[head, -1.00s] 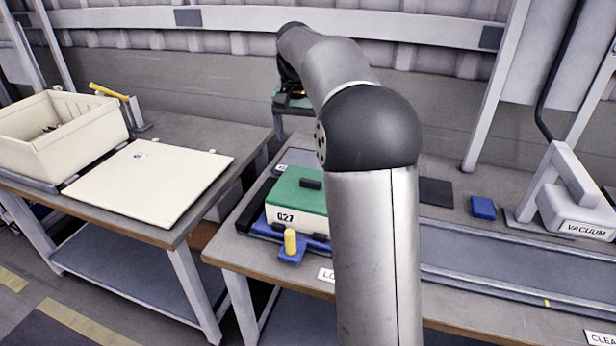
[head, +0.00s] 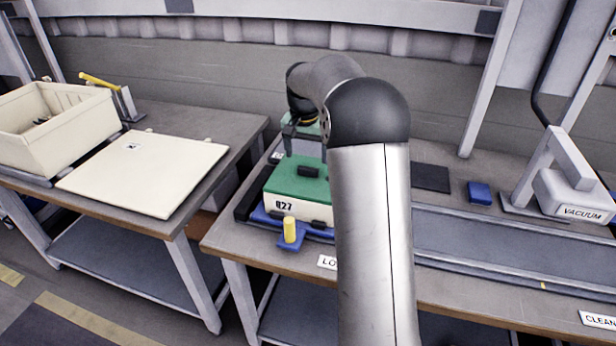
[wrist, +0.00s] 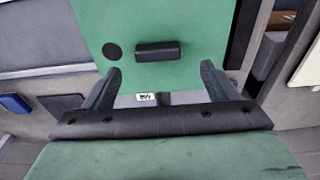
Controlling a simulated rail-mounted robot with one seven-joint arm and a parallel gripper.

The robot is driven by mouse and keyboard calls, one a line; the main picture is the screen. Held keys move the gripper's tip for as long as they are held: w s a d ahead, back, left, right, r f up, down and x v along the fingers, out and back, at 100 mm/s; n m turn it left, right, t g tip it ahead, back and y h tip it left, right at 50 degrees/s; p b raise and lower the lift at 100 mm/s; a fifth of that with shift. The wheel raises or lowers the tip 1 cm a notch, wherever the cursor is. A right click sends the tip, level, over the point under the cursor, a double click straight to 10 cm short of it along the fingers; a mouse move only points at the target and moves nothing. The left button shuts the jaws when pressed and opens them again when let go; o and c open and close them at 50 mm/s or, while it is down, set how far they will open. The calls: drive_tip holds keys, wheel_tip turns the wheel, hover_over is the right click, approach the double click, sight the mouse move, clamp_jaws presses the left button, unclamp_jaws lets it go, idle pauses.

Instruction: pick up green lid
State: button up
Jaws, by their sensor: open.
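The green lid (head: 298,182) lies on top of a cream box (head: 292,208) marked Q27, which sits in a blue fixture on the right-hand table. A black handle (head: 308,171) stands up from the lid. In the wrist view the lid (wrist: 205,70) fills the upper middle, with its black handle (wrist: 157,51) and a dark round spot beside it. My gripper (wrist: 160,80) is open and empty, its two fingers apart with the handle ahead of their tips. In the head view my gripper (head: 303,140) hangs above the lid's far part, partly hidden by my arm.
A yellow-topped peg (head: 290,230) stands at the fixture's front. A cream bin (head: 55,130) and a flat cream panel (head: 150,172) are on the left table. A conveyor (head: 500,245), a blue block (head: 480,193) and a vacuum unit (head: 575,195) are to the right.

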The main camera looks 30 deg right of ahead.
sight(308, 168)
drive_tip(key=f, duration=0.5)
drive_tip(key=shift+d+p, duration=0.2)
drive_tip(key=shift+p, duration=0.1)
drive_tip(key=shift+r, duration=0.1)
drive_tip(key=c, duration=1.4)
drive_tip(key=shift+o, duration=0.2)
drive_tip(key=shift+w+r, duration=0.1)
drive_tip(key=shift+r, duration=0.4)
wheel_tip(308, 168, up, 2)
drive_tip(key=shift+r, duration=0.2)
drive_tip(key=s+r+b, duration=0.3)
drive_tip(key=s+r, duration=0.6)
drive_tip(key=s, duration=0.5)
drive_tip(key=shift+a+r, duration=0.25)
drive_tip(key=shift+r, duration=0.05)
drive_tip(key=shift+s, duration=0.1)
